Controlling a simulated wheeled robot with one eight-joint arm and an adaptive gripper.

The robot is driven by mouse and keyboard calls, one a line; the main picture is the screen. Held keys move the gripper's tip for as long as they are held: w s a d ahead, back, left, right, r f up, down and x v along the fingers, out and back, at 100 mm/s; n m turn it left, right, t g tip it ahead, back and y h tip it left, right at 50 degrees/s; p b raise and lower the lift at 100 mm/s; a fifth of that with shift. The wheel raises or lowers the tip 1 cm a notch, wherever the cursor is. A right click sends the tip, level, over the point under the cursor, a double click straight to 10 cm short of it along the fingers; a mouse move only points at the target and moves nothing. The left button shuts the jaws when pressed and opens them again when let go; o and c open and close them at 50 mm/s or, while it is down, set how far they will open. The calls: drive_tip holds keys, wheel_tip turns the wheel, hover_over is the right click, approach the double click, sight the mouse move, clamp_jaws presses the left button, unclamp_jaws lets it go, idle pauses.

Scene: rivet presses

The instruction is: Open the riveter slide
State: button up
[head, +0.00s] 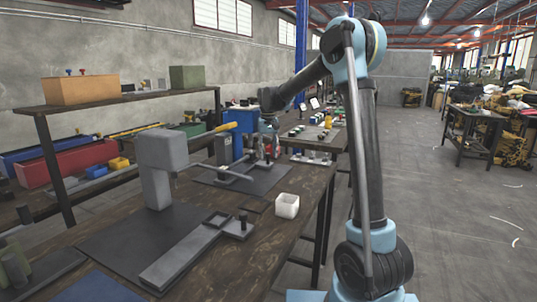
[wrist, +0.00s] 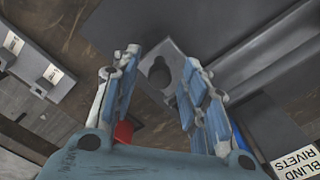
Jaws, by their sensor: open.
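In the head view the near rivet press (head: 162,160) is a grey block head on a column with a yellow lever. Its slide (head: 185,258) is a flat grey bar on a dark mat, with a square frame and a dark knob (head: 243,217) at its right end. My gripper (head: 268,143) is farther back, over the second work station, with its fingers small and hard to make out. In the wrist view my gripper (wrist: 160,88) is open and empty. A grey slide end (wrist: 178,58) with a dark knob (wrist: 159,72) shows between and beyond its fingers; contact is not visible.
A white square cup (head: 287,206) stands on the wooden bench right of the near slide. The wrist view shows a box labelled BLIND RIVETS (wrist: 298,158) at lower right, a red item (wrist: 123,131) behind the left finger, and grey labelled holders (wrist: 35,65) at left.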

clamp_jaws()
drive_tip(key=s+d, duration=0.1)
drive_tip(key=d, duration=0.2)
drive_tip(key=s+d, duration=0.1)
drive_tip(key=d, duration=0.3)
drive_tip(key=s+d, duration=0.2)
drive_tip(key=d, duration=0.2)
drive_tip(key=shift+d, duration=0.2)
unclamp_jaws()
drive_tip(key=shift+r, duration=0.1)
wheel_tip(320, 180, up, 12)
idle(0.4)
